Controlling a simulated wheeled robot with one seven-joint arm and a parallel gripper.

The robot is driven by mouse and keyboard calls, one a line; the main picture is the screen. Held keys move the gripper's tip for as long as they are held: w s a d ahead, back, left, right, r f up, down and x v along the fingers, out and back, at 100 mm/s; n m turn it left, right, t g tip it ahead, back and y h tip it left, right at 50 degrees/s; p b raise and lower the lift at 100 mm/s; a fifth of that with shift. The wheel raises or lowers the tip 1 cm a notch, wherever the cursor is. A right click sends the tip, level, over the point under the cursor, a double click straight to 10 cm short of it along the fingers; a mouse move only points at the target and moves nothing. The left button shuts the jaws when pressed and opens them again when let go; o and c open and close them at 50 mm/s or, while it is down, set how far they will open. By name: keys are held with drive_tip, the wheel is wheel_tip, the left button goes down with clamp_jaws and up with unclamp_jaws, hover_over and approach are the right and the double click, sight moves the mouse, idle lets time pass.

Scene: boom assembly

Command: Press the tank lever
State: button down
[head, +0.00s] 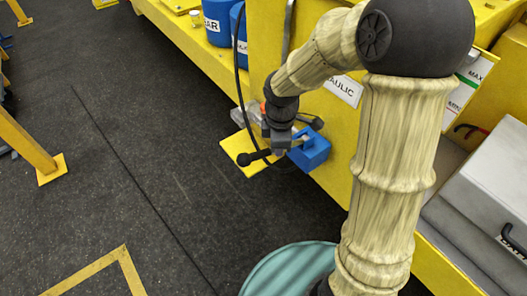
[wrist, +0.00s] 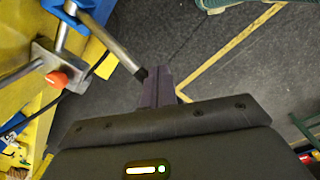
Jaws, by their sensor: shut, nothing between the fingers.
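A grey metal lever rod (wrist: 115,47) with a dark tip shows in the wrist view, running down from blue parts (wrist: 62,30) at the upper left. Its tip lies right beside my gripper (wrist: 160,82); I cannot tell if they touch. My gripper's fingers are together and hold nothing. In the head view my gripper (head: 279,150) is low over a blue block (head: 312,152) by the yellow plate (head: 234,146). A black-knobbed handle (head: 244,159) sticks out to the left there, and another dark knob (head: 317,122) shows to the right. My wrist hides part of the mechanism.
A metal block with an orange knob (wrist: 57,80) and a black hose are close by in the wrist view. The yellow machine side (head: 218,60) with blue containers (head: 218,22) stands behind. A teal round object (head: 285,270) stands at the front.

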drive_tip(key=s+d+f+m+t+b, duration=0.2)
drive_tip(key=s+d+f+m+b, duration=0.6)
drive_tip(key=m, duration=0.9)
drive_tip(key=shift+s+d+f+b, duration=0.25)
drive_tip(key=shift+s+f+b, duration=0.25)
drive_tip(key=shift+s+b, duration=0.25)
drive_tip(key=shift+w, duration=0.15)
drive_tip(key=shift+d, duration=0.1)
